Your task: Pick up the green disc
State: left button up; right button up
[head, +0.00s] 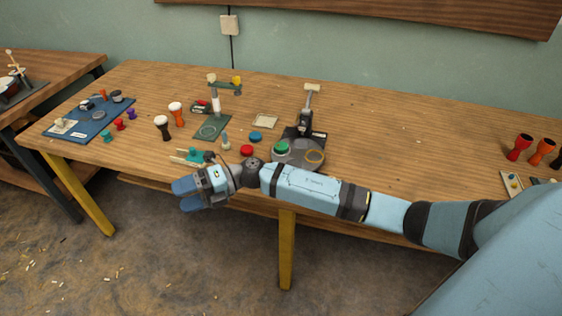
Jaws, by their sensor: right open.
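A red disc (247,150) and a blue disc (255,136) lie left of the green one. My left gripper is not in view.
The wooden table (390,145) is mostly clear right of the stand. Small goblet drums (175,112) and a green-based stand (212,126) are left of the discs. A blue mat (80,132) with small parts is at far left. Red and orange drums (520,146) stand at far right.

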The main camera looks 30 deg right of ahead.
jog(key=w+d+f+n+g+h+b, duration=0.3)
jog(key=w+d+f+n+h+b, duration=0.1)
jog(key=d+n+h, duration=0.1)
pick_arm(q)
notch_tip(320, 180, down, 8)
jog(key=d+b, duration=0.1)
jog(key=b, duration=0.7)
pick_arm(e)
notch_tip(320, 180, up, 6)
jog(key=n+h, duration=0.1)
jog(key=h, duration=1.2)
send_over(280, 145)
notch_tip(280, 145, down, 9)
jog(key=shift+s+a+r+b, duration=0.1)
jog(key=shift+r+b, duration=0.1)
jog(key=shift+b, duration=0.8)
notch_tip(280, 145, down, 4)
jog(key=shift+r+b, duration=0.15)
jog(key=shift+b, duration=0.5)
jog(key=shift+f, duration=0.35)
jog(key=c, duration=0.9)
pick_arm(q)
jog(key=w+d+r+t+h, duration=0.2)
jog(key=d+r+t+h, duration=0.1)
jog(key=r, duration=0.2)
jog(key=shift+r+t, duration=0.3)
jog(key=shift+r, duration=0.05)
pick_arm(e)
jog(key=shift+c, duration=0.4)
